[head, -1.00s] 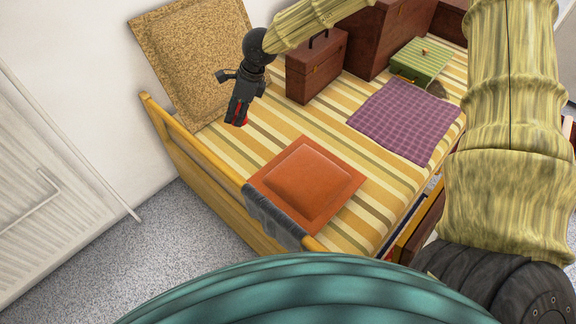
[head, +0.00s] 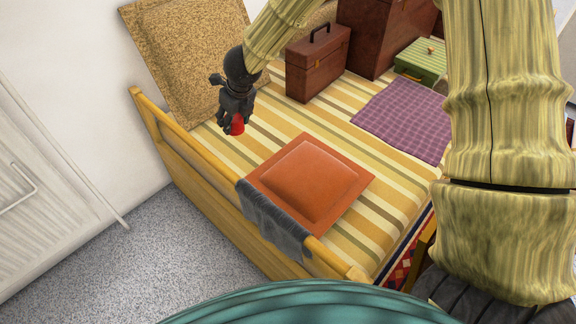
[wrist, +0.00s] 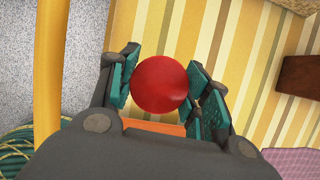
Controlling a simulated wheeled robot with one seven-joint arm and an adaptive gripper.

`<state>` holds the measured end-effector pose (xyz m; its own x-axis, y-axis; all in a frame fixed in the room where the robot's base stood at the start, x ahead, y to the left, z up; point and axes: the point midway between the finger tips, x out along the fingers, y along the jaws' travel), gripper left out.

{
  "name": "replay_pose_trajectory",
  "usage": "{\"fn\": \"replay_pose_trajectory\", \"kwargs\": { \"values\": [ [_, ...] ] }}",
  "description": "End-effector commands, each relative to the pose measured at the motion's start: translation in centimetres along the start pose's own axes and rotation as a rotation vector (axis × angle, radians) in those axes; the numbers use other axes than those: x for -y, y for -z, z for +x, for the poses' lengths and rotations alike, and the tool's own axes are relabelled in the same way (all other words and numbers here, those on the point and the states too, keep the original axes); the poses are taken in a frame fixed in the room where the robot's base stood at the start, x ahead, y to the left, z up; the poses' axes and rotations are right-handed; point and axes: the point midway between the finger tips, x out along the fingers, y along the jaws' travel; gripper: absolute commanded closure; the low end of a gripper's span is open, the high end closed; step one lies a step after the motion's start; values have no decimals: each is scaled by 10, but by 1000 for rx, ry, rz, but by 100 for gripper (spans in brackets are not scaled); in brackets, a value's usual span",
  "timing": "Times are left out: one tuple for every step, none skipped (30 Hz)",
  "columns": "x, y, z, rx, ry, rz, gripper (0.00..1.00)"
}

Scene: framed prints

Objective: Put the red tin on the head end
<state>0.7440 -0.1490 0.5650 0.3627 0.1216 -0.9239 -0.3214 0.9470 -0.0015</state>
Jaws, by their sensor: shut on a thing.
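The red tin (head: 237,124) is held in my gripper (head: 234,118), above the striped bed (head: 268,114) near its wooden side rail. In the wrist view the round red top of the tin (wrist: 160,84) lies between the two fingers of my gripper (wrist: 163,88), which are shut on it. The tin's underside is hidden in the wrist view, and I cannot tell its exact height over the bed. An orange square cushion (head: 311,180) lies on the bed nearer to me than the tin.
A tan speckled cushion (head: 185,55) leans at the wall. A brown case (head: 317,67), a larger brown box (head: 375,35), a green striped box (head: 421,62) and a purple checked cloth (head: 402,118) are on the bed. A grey cloth (head: 272,218) hangs over the rail (head: 190,154).

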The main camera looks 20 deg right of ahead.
Motion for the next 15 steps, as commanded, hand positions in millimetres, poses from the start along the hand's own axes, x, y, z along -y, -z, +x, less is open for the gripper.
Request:
{"fn": "replay_pose_trajectory", "kwargs": {
  "values": [
    [0,3,9,2,16,29,80],
    [0,4,11,1,25,49,80],
    [0,5,14,1,36,76,80],
    [0,5,15,1,43,94,80],
    [0,6,17,1,49,110,80],
    [0,6,18,0,56,129,80],
    [0,7,18,1,61,142,80],
    [0,7,19,1,65,153,80],
    [0,7,19,1,69,165,80],
    [0,7,19,1,72,172,80],
    [0,7,20,0,74,177,80],
    [0,8,21,0,76,182,80],
    [0,8,22,0,77,184,80],
    [0,9,24,0,77,186,80],
    [0,11,28,0,78,186,80]
  ]
}}
